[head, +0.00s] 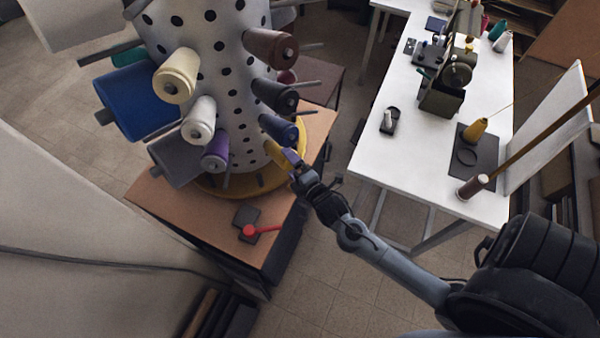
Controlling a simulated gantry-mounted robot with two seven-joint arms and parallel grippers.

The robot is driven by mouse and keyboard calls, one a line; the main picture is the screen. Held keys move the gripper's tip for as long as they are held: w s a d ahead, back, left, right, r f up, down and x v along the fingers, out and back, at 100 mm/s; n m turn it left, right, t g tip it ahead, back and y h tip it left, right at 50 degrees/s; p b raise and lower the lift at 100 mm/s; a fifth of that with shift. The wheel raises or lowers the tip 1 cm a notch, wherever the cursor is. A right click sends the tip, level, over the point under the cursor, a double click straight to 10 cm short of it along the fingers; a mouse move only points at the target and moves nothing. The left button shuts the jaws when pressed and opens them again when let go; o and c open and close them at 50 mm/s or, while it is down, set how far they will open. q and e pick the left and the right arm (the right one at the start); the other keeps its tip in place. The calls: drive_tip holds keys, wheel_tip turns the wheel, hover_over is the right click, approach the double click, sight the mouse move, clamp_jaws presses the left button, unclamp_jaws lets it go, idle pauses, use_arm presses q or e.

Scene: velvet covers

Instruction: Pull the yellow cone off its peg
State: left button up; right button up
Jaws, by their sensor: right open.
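A yellow cone (276,151) sticks out from the low right side of the white, black-dotted drum (238,122). Its peg is hidden. My right gripper (289,158) is at the outer end of this cone, with its jaws open. At this size I cannot tell whether the fingers are around the cone or touch it. My left gripper is not in view.
A red-knobbed tool (250,231) lies on the brown stand (190,219). Another yellow cone (476,130) stands on the white table (360,160).

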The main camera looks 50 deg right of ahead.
sight(279, 153)
drive_tip(key=shift+x, duration=2.05)
drive_tip(key=shift+c, duration=0.2)
drive_tip(key=c, duration=1)
drive_tip(key=shift+c, duration=0.2)
drive_tip(key=shift+s+r+p, duration=0.2)
drive_tip(key=shift+s+p, duration=0.1)
drive_tip(key=shift+p, duration=0.25)
drive_tip(key=shift+s, duration=0.15)
